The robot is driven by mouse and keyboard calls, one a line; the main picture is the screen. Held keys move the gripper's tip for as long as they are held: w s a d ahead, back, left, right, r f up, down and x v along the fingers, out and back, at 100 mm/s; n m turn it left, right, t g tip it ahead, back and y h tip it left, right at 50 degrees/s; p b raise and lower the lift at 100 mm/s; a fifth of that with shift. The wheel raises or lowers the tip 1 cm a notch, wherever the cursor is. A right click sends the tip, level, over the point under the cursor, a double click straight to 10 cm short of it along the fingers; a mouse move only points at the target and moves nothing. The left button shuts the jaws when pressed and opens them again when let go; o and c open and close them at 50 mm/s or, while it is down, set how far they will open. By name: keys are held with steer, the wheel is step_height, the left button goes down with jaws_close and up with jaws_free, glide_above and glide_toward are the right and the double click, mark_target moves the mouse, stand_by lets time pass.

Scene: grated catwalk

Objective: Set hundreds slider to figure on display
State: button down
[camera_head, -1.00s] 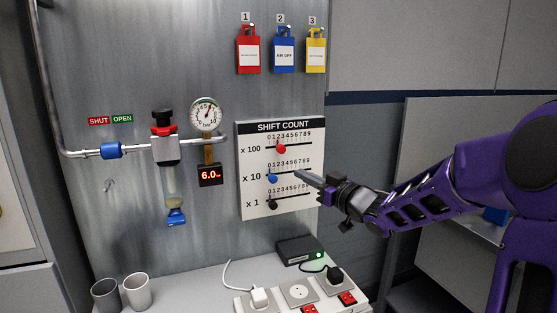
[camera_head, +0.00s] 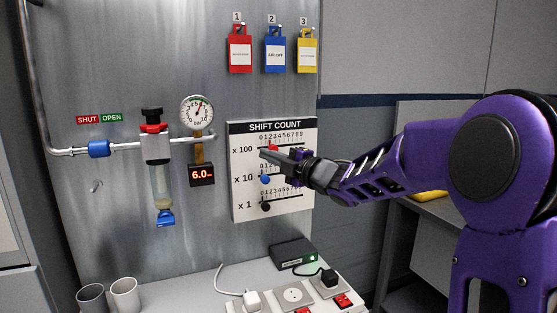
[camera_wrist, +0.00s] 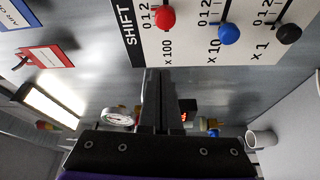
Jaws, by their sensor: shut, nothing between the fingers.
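The SHIFT COUNT panel (camera_head: 241,200) has three slider rows, x 100, x 10 and x 1, each under a 0–9 scale. The red x 100 knob (camera_head: 273,148) sits around the 2–3 marks, partly covered by my gripper; the exact figure is unclear. The blue x 10 knob (camera_head: 265,179) and black x 1 knob (camera_head: 265,206) are near their left ends. My gripper (camera_head: 264,151) is shut and empty, its tips left of the red knob at x 100 height. The wrist view shows the red knob (camera_wrist: 165,18) apart from the fingers. A red-lit display (camera_head: 202,174) reads 6.0, with small unreadable text after.
Left of the panel are a pressure gauge (camera_head: 196,112), a pipe and a filter valve (camera_head: 156,148). Red, blue and yellow tags (camera_head: 305,55) hang above. Below, a shelf holds a black box (camera_head: 291,254), sockets and two cups (camera_head: 124,294).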

mark_target(272, 149)
steer(key=x, duration=0.5)
steer(key=shift+w+d, duration=0.2)
steer(key=shift+d, duration=0.05)
steer(key=shift+w+d+f, duration=0.15)
steer(key=shift+w+d, duration=0.05)
steer(key=shift+d, duration=0.65)
steer(key=shift+w+d+f, duration=0.15)
steer(key=shift+w+d, duration=0.1)
steer(key=shift+d, duration=0.55)
steer(key=shift+w+d+f, duration=0.1)
steer(key=shift+w+d, duration=0.1)
steer(key=shift+d, duration=0.35)
steer(key=shift+a, duration=0.1)
